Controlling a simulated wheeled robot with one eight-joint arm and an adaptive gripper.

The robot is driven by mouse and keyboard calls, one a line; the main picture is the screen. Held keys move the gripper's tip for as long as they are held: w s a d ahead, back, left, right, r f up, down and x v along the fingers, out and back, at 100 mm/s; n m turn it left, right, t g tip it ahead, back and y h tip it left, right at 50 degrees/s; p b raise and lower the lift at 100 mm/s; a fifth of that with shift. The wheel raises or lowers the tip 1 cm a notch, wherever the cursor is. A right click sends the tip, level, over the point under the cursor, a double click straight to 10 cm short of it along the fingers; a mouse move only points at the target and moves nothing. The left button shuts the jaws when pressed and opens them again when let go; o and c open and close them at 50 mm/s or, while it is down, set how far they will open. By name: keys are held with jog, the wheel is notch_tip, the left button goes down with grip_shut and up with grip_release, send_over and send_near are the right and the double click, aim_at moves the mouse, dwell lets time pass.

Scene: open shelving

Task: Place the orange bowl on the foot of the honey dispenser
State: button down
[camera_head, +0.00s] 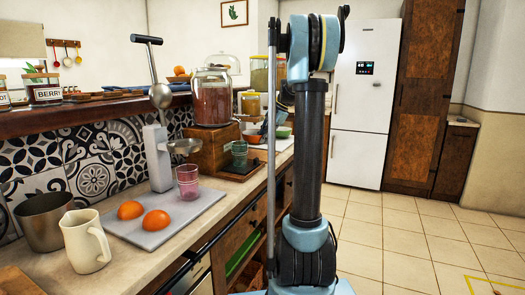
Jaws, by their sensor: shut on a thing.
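The orange bowl (251,136) shows small on the far part of the counter, beside a green bowl (283,132). My gripper (264,127) is at its right edge, small and partly hidden behind my arm; it appears shut on the bowl's rim. Whether the bowl touches the counter I cannot tell. The likely honey dispenser is a large glass jar (212,96) with dark amber contents on a wooden stand (207,147), nearer than the bowl. A dark, low foot (236,174) extends at the stand's front right, with a green glass cup (239,154) on it.
A grey citrus press (158,158) stands left of the dispenser. A pink glass (188,181) and orange halves (157,220) are on its board. A cream jug (85,241) and metal pot (45,220) stand nearer. Yellow-filled jars stand behind; tiled floor (400,240) lies right.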

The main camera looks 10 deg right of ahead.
jog(key=shift+f, duration=2.4)
jog(key=shift+w+a+f, duration=0.15)
jog(key=shift+a+f, duration=0.05)
jog(key=c, duration=1.6)
grip_release()
jog(key=v, duration=1.2)
